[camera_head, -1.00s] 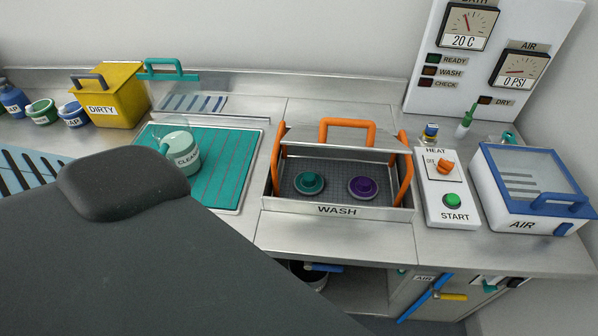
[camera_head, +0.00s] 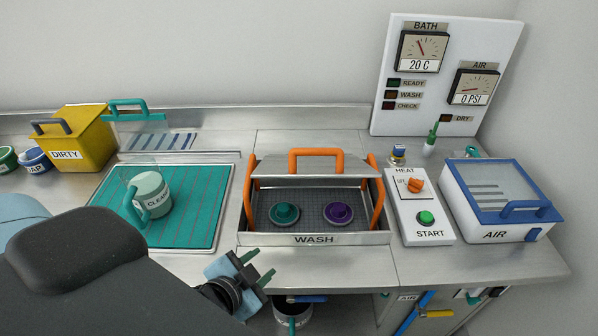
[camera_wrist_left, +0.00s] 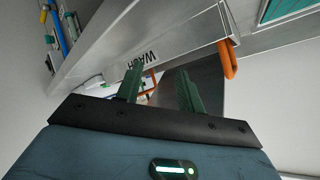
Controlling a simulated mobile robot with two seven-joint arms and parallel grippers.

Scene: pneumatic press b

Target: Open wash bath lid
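The wash bath (camera_head: 350,239) is a metal basin marked WASH, set in the counter. Its metal lid panel (camera_head: 312,166) with an orange handle (camera_head: 316,154) stands sloped at the rear of the basin, and the interior shows in front of it. Orange bars rise at both sides. A teal round part (camera_head: 285,212) and a purple one (camera_head: 338,213) sit inside. My left gripper (camera_head: 262,267) is open and empty at the counter's front edge, in front and left of the bath, apart from it. Its spread fingers (camera_wrist_left: 160,90) show in the left wrist view, with the WASH front beyond. My right gripper is out of view.
A HEAT/START control box (camera_head: 421,208) and a blue-white AIR box (camera_head: 497,205) stand at right. A yellow DIRTY bin (camera_head: 75,140) is at back left. Bare counter lies before the bath.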

